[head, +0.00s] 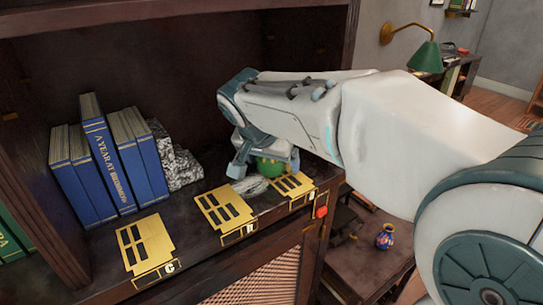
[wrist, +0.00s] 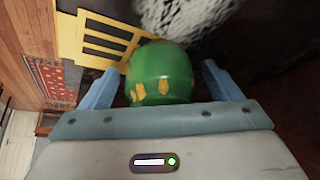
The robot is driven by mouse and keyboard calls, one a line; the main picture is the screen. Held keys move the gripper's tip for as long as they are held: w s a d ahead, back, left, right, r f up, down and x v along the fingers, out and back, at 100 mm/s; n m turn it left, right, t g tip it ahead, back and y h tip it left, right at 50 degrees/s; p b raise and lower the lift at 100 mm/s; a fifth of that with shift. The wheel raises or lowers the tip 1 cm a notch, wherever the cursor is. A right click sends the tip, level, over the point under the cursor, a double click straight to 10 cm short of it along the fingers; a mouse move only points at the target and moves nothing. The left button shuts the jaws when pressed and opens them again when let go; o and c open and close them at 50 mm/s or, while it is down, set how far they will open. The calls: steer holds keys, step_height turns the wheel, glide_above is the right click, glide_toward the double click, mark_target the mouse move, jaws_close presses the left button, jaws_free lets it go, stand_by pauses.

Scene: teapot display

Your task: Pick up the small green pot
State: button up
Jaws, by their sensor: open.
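The small green pot (wrist: 160,72) has yellow-orange marks and stands on the dark shelf. In the head view the pot (head: 268,167) shows only partly, behind and under my gripper (head: 252,168). In the wrist view my gripper (wrist: 165,90) is open, with one blue-grey finger on each side of the pot. The pot sits between the fingers, and a gap shows at least on its right side. I cannot tell whether the left finger touches it. The pot's lower part is hidden by the gripper body.
Blue books (head: 108,160) and a rough grey stone bookend (head: 175,158) stand left of my gripper. Gold plates (head: 147,245) lie along the shelf's front edge. A grey stone-like piece (head: 250,186) lies by the pot. A patterned vase (head: 385,237) stands on a lower table at right.

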steer(key=c, duration=1.2)
steer(key=shift+s+r, duration=0.1)
steer(key=shift+r, duration=0.05)
